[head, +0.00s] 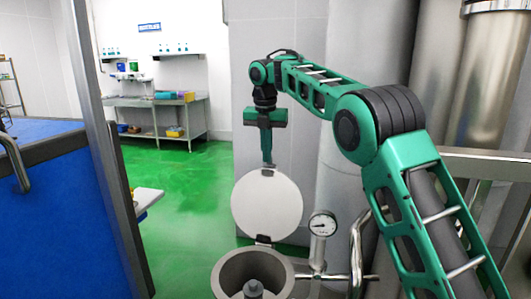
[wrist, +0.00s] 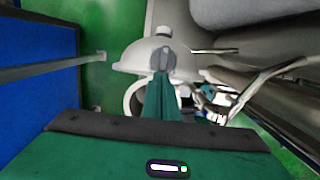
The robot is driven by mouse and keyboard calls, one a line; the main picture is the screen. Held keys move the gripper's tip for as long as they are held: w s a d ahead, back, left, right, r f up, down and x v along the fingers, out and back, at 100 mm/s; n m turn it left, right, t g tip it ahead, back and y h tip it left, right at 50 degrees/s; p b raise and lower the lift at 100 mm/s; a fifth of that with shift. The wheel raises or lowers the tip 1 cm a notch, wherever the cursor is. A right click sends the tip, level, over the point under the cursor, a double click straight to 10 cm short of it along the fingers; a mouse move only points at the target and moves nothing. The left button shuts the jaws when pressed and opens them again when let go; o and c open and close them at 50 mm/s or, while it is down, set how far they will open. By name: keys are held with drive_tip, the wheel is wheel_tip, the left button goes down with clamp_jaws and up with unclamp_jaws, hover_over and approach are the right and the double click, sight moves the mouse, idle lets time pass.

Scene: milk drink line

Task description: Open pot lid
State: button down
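The pot (head: 222,275) is a round metal vessel at the bottom middle of the head view, with its mouth uncovered. Its pale round lid (head: 267,208) stands raised on a hinge at the far side of the rim. The lid also shows in the wrist view (wrist: 138,52), with part of the pot rim (wrist: 129,98) below it. My gripper (head: 268,162) points down, fingertips at the lid's upper edge. Its fingers (wrist: 163,65) look together in the wrist view. Whether they touch the lid is unclear.
A pressure gauge (head: 322,224) and pipes stand just right of the pot. A metal post (head: 112,170) and blue panel (head: 75,220) are at left. Large steel tanks (head: 490,75) are at right. A bench (head: 155,103) stands far back across green floor.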

wheel_tip(320, 180, up, 11)
drive_tip(key=shift+s+a, duration=0.3)
drive_tip(key=shift+s, duration=0.15)
